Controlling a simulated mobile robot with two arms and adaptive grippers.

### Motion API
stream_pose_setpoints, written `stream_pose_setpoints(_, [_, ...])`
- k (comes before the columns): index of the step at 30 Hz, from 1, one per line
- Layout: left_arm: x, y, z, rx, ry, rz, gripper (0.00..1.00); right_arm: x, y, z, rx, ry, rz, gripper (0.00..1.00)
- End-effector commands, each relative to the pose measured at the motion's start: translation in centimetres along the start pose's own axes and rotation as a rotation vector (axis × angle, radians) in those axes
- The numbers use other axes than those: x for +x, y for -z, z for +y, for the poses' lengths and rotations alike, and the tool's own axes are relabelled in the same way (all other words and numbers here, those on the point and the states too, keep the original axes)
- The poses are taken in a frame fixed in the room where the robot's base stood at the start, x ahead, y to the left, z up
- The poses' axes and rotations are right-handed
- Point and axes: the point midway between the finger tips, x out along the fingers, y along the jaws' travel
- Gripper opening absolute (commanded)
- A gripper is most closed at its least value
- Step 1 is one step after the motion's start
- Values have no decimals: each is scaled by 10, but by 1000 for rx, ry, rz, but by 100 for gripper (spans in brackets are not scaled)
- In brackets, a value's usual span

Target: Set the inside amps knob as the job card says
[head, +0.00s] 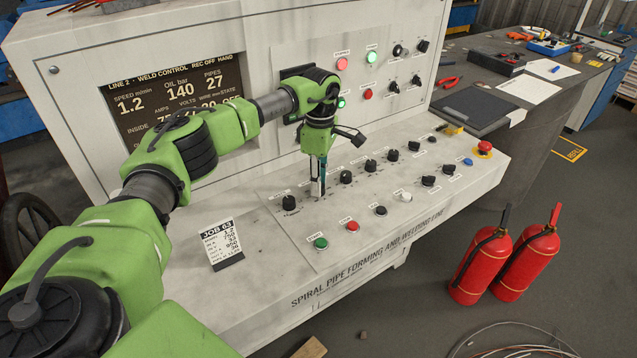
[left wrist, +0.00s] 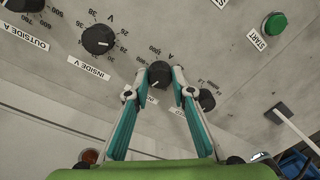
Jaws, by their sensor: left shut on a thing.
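My left gripper (head: 318,192) points down at the sloping desk of the white control panel. In the left wrist view its two teal fingers (left wrist: 165,84) are shut on a small black knob (left wrist: 159,73). This knob has a scale marked A around it, and its label is mostly hidden by the fingers. It sits between the INSIDE V knob (left wrist: 97,39) and another black knob (left wrist: 206,100). The job card (head: 222,242), headed JOB 63, stands on the desk; its figures are small. A dark screen (head: 175,97) shows readings, with its lower rows partly behind my arm. My right gripper is out of view.
Several more knobs stand along the desk to the right, including one black knob (head: 371,165). A green START button (head: 320,243) and a red button (head: 352,227) are in front. Two red extinguishers (head: 480,264) stand on the floor at right.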

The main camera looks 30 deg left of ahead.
Motion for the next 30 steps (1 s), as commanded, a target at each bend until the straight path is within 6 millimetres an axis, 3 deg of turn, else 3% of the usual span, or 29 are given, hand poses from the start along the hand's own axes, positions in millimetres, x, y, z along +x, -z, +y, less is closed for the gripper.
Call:
stream_pose_setpoints(22, [-1,-1,1,83,-4,3,1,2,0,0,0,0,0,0])
stream_pose_setpoints(23, [-1,-1,1,83,-3,3,30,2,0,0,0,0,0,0])
stream_pose_setpoints(24, [-1,-1,1,83,-3,3,39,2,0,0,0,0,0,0])
stream_pose_setpoints(30, [-1,-1,0,83,-2,4,39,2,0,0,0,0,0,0])
